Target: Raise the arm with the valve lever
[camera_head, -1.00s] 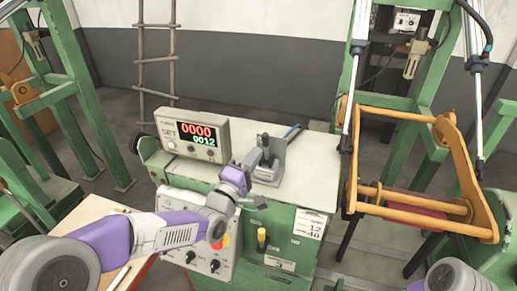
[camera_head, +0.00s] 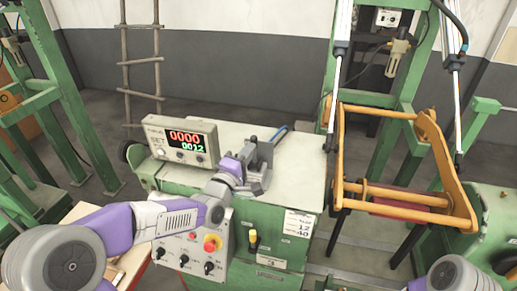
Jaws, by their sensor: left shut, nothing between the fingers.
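The grey valve (camera_head: 266,166) with its upright lever stands on the machine's light top, and a blue hose runs behind it. My left gripper (camera_head: 250,187) is at the valve's front left side, very close to the lever. It is shut and holds nothing. My wrist partly hides the valve and lever, and I cannot tell whether they touch. The orange arm frame (camera_head: 449,177) is at the right, with its long bars low and roughly level, below two slanted cylinders (camera_head: 342,45). My right gripper is out of view; only part of my right arm shows at the bottom right.
A counter box (camera_head: 181,140) with red and green digits stands left of the valve. Below it is a control panel (camera_head: 190,250) with knobs and a red button. A yellow-tipped lever (camera_head: 253,240) is on the machine's green front. Green posts stand on both sides.

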